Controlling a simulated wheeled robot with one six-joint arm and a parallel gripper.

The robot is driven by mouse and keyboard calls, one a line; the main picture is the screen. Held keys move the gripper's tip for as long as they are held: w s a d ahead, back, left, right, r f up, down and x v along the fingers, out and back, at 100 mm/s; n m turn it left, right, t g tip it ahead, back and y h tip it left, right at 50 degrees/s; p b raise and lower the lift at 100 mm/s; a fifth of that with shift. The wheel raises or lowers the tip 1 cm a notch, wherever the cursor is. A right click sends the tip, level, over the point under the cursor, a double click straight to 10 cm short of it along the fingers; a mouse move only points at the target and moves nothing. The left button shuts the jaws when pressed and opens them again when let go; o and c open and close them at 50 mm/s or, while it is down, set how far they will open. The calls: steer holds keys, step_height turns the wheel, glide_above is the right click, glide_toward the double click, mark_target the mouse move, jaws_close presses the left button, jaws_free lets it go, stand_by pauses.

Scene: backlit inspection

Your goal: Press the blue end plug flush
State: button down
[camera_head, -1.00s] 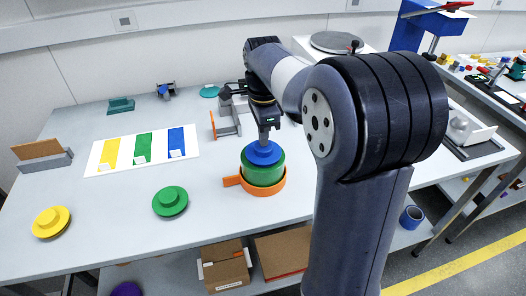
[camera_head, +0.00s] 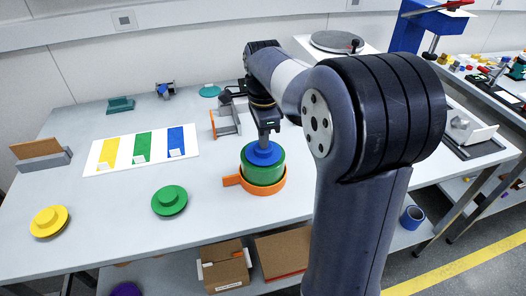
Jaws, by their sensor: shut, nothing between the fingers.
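The blue end plug (camera_head: 263,153) sits in the top of a green cylinder (camera_head: 264,174). The cylinder stands upright in an orange holder (camera_head: 262,188) with a handle to the left. My gripper (camera_head: 264,143) is shut and empty, pointing down, with its fingertips at the top of the blue plug; they appear to touch it. The plug's lower edge lies at or close to the green rim; I cannot tell whether it is fully flush. A green plug (camera_head: 170,200) and a yellow plug (camera_head: 49,221) lie loose on the table.
A white board (camera_head: 143,150) with yellow, green and blue stripes lies at the left. A grey bracket (camera_head: 226,122) stands behind the holder, close to my gripper. The table in front of the holder is clear.

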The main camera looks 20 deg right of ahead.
steer(key=shift+f, duration=0.1)
stand_by(0.3)
step_height(320, 180, up, 4)
steer(key=p, duration=0.4)
stand_by(0.3)
step_height(320, 180, up, 11)
steer(key=shift+p, duration=0.4)
steer(key=shift+f, duration=0.15)
step_height(320, 180, down, 12)
steer(key=shift+b, duration=0.9)
steer(key=shift+f+b, duration=1)
steer(key=shift+b, duration=0.1)
